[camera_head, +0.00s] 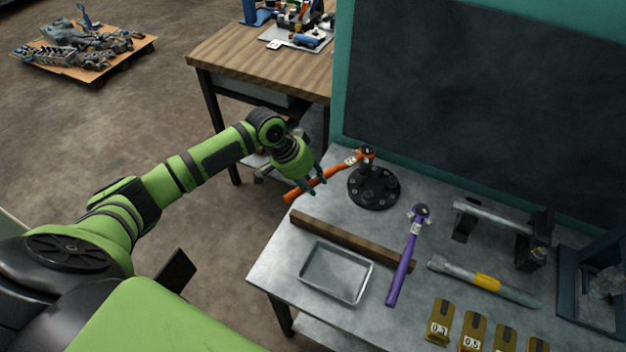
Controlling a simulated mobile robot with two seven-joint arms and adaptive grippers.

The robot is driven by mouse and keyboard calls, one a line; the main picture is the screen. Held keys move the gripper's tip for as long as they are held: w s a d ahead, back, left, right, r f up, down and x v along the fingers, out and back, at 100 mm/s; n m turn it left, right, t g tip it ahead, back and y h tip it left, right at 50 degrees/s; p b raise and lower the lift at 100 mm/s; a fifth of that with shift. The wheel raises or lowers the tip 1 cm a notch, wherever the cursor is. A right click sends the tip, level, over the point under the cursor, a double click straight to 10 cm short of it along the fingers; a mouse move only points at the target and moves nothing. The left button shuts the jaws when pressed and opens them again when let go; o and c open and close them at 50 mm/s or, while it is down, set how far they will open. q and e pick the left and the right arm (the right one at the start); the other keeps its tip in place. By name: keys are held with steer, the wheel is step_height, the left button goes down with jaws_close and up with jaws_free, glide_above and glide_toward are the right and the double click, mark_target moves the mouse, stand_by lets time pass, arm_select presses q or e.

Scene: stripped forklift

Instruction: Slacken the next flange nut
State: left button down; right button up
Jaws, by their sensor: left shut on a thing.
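A round dark flange (373,187) with several nuts lies on the grey workbench (277,262) near the teal-framed board. An orange-handled wrench (331,172) has its head (365,154) at the flange's far side, over a nut or stud there; whether it is seated cannot be told. My left gripper (318,183) is shut on the orange handle, left of the flange. The handle's free end sticks out past the fingers to the lower left. My right gripper is not in view.
A wooden bar (350,238) and an empty metal tray (336,272) lie in front of the flange. A grey tool with a yellow band (487,282), a raised metal bar (494,217) and numbered yellow blocks (440,322) are at right. The dark board (490,95) stands behind.

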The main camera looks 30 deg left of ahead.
arm_select(q)
steer(key=shift+w+f, duration=0.1)
steer(key=shift+f, duration=0.15)
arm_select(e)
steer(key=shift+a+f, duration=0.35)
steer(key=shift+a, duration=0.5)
arm_select(q)
steer(key=shift+r, duration=0.1)
steer(key=shift+p, duration=0.3)
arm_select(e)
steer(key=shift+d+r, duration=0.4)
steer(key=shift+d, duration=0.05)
arm_select(q)
steer(key=shift+f, duration=0.2)
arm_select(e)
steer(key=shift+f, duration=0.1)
